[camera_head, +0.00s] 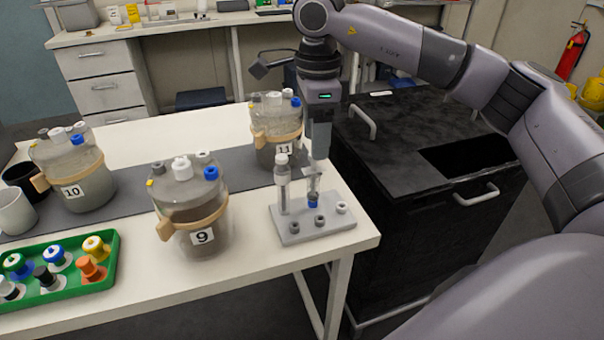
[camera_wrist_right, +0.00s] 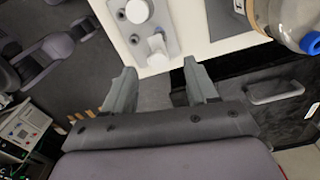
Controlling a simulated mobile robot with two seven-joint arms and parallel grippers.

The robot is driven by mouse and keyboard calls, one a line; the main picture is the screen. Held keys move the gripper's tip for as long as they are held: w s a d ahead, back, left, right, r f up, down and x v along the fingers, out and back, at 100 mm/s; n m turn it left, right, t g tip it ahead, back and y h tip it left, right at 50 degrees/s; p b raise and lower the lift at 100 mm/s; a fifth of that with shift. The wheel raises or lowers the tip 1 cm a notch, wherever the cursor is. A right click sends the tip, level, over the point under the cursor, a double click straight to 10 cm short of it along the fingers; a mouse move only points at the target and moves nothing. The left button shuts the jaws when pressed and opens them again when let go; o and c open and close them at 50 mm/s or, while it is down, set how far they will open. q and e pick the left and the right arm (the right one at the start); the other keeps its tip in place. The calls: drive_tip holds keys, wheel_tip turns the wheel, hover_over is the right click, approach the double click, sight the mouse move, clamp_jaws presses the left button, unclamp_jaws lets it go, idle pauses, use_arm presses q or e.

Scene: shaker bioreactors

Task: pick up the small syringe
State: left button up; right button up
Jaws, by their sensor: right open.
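The small syringe (camera_head: 313,184), clear with a blue part at its base, stands upright in a grey rack (camera_head: 292,234). In the right wrist view the small syringe (camera_wrist_right: 157,46) shows as a pale top just beyond the gap between the fingertips. A taller syringe (camera_head: 283,188) with a white top stands to its left in the same rack; it also shows in the wrist view (camera_wrist_right: 138,11). My right gripper (camera_head: 318,155) points down, open, right above the small syringe and partly overlapping its top in the head view. I see nothing between the fingers. My left gripper is out of view.
Bioreactor bottle 11 (camera_head: 268,130) stands close behind the rack. Bottle 9 (camera_head: 203,216) and bottle 10 (camera_head: 88,175) stand further left. A green tray (camera_head: 110,262) of coloured caps lies front left. A black cabinet (camera_head: 400,200) stands right of the table.

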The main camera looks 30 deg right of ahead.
sight(315, 168)
drive_tip(key=shift+f+p, duration=0.45)
drive_tip(key=shift+f, duration=3.05)
clamp_jaws()
